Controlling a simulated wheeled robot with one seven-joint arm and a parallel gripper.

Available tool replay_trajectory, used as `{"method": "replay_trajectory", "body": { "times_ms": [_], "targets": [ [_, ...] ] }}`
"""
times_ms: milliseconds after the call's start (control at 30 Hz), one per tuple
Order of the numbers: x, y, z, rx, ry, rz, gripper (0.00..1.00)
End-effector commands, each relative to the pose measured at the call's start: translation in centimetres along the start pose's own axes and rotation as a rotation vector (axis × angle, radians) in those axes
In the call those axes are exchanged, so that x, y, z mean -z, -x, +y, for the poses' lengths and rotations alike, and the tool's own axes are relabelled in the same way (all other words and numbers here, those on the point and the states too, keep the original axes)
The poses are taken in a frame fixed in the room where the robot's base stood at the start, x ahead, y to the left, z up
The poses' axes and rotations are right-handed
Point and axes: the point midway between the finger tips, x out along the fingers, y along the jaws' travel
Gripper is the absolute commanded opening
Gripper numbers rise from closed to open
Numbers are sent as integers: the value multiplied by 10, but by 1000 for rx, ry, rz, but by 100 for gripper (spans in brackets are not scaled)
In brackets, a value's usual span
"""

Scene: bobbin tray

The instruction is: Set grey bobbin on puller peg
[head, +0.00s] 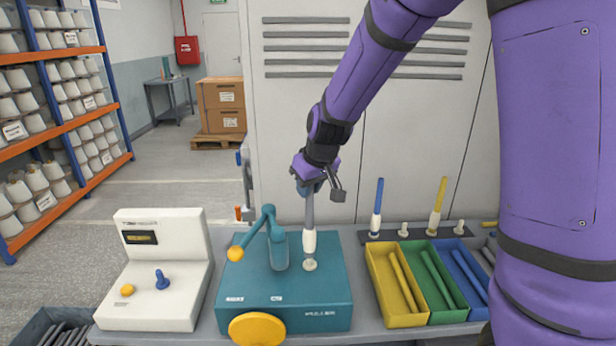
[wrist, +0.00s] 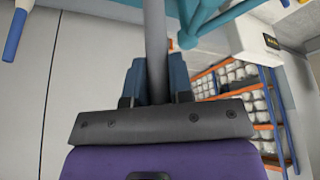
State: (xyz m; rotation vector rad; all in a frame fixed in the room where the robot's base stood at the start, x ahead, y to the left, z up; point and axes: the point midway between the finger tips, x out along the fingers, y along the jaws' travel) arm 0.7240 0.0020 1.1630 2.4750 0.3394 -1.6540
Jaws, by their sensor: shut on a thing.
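The grey bobbin (head: 310,213) has a grey shaft and a cream lower part, and hangs upright below my gripper (head: 312,187). My gripper is shut on its upper shaft; in the wrist view the grey shaft (wrist: 155,40) runs between the blue fingers (wrist: 157,80). The puller is a teal box (head: 245,300) with a teal arm on top. The cream puller peg (head: 310,265) shows at the bobbin's lower end, in line with it. The bobbin hides the peg's upper part, and I cannot tell whether the bobbin is around the peg or just above it.
The puller's teal arm (head: 267,222) with an orange knob stands close left of the bobbin. A white device (head: 155,290) stands left. On the right are a rack (head: 390,236) with blue and yellow bobbins and bare pegs, and yellow (head: 408,320), green and blue trays.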

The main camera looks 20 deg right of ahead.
Motion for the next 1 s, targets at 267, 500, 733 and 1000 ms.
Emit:
{"method": "replay_trajectory", "body": {
  "times_ms": [267,500,733,1000],
  "targets": [
    [-6,-15,0,-1,0,1,0],
    [-7,-18,0,-1,0,1,0],
    [-7,-18,0,-1,0,1,0],
    [-7,-17,1,-2,-1,1,0]
  ]
}}
